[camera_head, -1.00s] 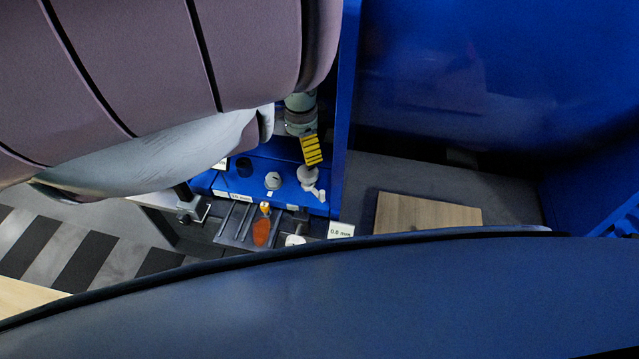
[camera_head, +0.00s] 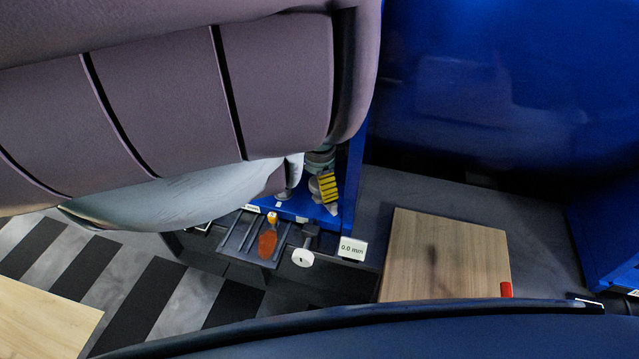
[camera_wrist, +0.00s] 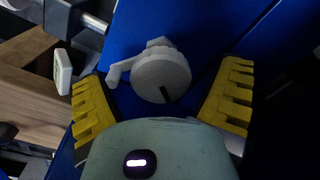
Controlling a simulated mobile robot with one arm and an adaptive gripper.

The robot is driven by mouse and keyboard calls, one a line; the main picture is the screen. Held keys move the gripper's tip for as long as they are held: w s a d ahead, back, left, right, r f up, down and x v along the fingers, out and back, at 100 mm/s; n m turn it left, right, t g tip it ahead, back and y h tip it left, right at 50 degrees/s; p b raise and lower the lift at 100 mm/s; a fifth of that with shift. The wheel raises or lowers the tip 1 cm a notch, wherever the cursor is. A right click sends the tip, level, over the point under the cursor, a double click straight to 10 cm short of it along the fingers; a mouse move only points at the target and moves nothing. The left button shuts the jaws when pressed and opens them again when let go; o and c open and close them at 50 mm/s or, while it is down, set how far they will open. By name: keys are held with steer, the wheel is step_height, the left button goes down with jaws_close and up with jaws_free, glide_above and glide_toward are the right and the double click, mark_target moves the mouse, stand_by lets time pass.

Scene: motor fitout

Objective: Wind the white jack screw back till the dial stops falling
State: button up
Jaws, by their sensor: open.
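In the wrist view a white round screw head (camera_wrist: 162,76) with a black mark and a white side arm stands against a blue panel. My gripper (camera_wrist: 164,72) is open, its yellow fingers on either side of the head with a gap to each. In the head view my gripper (camera_head: 327,186) shows only one yellow finger clearly; it covers most of what lies behind it. A second white disc (camera_head: 302,257) with a black mark sits lower, on the dark front. The white readout (camera_head: 352,248) beside it reads 0.0 mm. I cannot tell which white piece is the jack screw.
A dark rack (camera_head: 240,240) holds an orange-handled tool (camera_head: 268,240) left of the white disc. A wooden board (camera_head: 445,260) lies to the right, with a small red piece (camera_head: 506,289) at its edge. Blue walls stand at the right.

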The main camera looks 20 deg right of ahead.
steer(key=c, duration=1.2)
steer(key=shift+r+n, duration=0.1)
steer(key=shift+n, duration=0.2)
